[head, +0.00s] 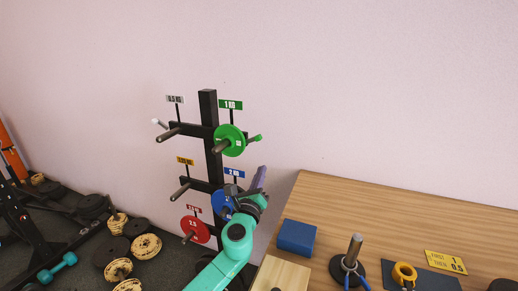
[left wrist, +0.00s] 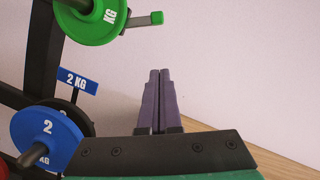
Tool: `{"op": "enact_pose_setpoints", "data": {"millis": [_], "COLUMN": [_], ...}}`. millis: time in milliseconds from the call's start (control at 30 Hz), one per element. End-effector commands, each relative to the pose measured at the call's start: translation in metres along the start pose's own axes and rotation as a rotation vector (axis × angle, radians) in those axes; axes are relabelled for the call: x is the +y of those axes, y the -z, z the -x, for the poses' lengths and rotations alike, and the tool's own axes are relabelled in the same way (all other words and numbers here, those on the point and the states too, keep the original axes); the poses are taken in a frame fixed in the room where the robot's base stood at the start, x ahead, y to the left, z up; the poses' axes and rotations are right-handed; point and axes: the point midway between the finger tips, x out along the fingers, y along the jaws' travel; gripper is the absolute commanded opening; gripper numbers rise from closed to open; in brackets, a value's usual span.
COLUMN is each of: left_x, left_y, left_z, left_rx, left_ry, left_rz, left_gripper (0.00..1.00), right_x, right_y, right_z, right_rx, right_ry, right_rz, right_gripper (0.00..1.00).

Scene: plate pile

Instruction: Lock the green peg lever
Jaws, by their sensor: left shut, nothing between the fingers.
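The green peg lever (head: 256,138) sticks out to the right behind the green 1 KG plate (head: 229,140), which hangs on the rack's upper right peg. In the left wrist view, the lever's green tip (left wrist: 157,18) and grey arm show at the top, right of the green plate (left wrist: 92,18). My left gripper (head: 262,172) is shut and empty, its purple fingers pointing up below the lever and apart from it. In the left wrist view, the fingertips (left wrist: 159,73) lie together below the lever tip. My right gripper is not in view.
The black rack (head: 208,110) also holds a blue 2 KG plate (left wrist: 45,137), partly behind my left arm, and a red plate (head: 195,230). A wooden table (head: 390,215) at right bears a blue block (head: 297,237) and a post on a black disc (head: 354,250). Weights lie on the left floor.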

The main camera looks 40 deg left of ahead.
Motion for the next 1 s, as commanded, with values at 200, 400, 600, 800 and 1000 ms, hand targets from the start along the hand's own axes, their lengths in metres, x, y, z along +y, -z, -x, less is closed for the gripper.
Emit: {"op": "enact_pose_setpoints", "data": {"millis": [200, 400, 600, 800, 1000], "left_x": [-0.001, -0.003, 0.000, 0.001, 0.000], "left_y": [-0.003, -0.032, -0.039, -0.038, -0.039], "left_z": [-0.050, -0.065, -0.067, -0.066, -0.066], "left_rx": [-0.003, 0.001, 0.002, 0.001, 0.001], "left_ry": [-0.001, 0.000, -0.001, -0.001, -0.003], "left_rz": [0.001, 0.000, 0.001, 0.001, 0.012], "left_gripper": [0.00, 0.00, 0.00, 0.00, 0.00], "right_x": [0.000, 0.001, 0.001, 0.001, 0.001], "right_y": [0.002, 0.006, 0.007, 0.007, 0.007], "right_z": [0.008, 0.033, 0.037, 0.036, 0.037], "right_rx": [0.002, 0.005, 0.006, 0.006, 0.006], "right_ry": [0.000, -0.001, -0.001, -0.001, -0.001], "right_rz": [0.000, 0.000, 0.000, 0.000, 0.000], "right_gripper": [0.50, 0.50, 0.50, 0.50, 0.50]}}
